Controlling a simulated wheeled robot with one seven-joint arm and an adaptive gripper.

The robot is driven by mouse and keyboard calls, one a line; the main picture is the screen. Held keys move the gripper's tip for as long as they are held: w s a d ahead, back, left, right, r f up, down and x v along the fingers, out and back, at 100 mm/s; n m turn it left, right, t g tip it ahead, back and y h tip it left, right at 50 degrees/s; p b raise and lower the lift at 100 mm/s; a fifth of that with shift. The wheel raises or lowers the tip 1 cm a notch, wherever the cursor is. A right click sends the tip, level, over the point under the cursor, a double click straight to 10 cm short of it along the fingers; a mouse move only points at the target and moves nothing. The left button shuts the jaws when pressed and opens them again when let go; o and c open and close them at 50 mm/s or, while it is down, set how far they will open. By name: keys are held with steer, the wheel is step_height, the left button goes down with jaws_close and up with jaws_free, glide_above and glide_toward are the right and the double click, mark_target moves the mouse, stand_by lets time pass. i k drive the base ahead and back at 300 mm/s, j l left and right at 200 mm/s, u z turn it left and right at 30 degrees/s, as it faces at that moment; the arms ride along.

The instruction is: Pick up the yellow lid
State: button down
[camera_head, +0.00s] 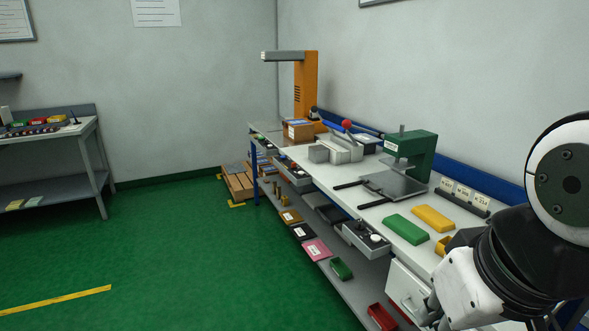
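The yellow lid (433,218) is a flat, rounded rectangular piece lying on the white workbench top at the right. A similar green lid (406,229) lies beside it, to its left and nearer the bench's front edge. Part of a small yellow bin (443,245) shows just in front of the yellow lid, partly covered by my arm. White and black links of my arm fill the lower right of the view. My gripper itself does not show.
A green press (411,155) stands on the workbench (372,205) behind the lids, with a label holder (463,196) to the right. An open drawer (366,240) sticks out below the bench top. The green floor (190,260) at the left is clear.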

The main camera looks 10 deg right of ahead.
mark_target(436, 220)
steer(key=i+j, duration=0.15)
steer(key=i, duration=0.3)
steer(key=i+j, duration=0.2)
steer(key=i, duration=0.25)
steer(key=i+j+z, duration=0.35)
steer(key=i, duration=0.25)
steer(key=i+j+z, duration=0.45)
steer(key=z, duration=0.5)
steer(key=i+j, duration=0.05)
steer(key=i, duration=0.05)
